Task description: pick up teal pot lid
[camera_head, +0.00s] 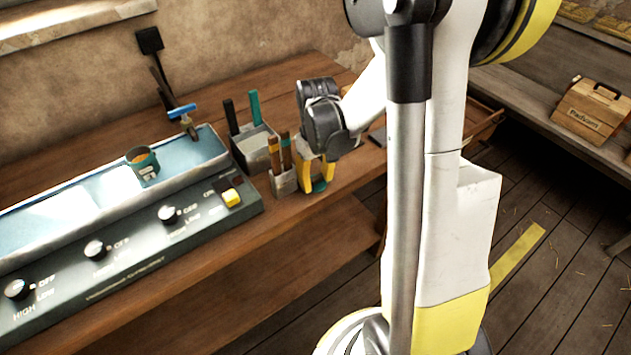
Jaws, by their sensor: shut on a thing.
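My gripper (317,174) points down over the wooden bench, at its front edge, right of the small tool holders. Its yellow fingers are shut on a small teal thing, which I take for the teal pot lid (319,186). Only a small part of the lid shows between and below the fingers. I cannot tell whether it touches the bench top. A teal pot (147,170) with orange-brown contents stands in the light blue basin to the left, with no lid on it.
A grey holder (257,147) with black-handled and teal-handled tools and a smaller holder (283,182) with brown-handled tools stand just left of my gripper. The control panel (130,245) with knobs runs along the left front. A blue-handled tap (182,111) rises behind the basin.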

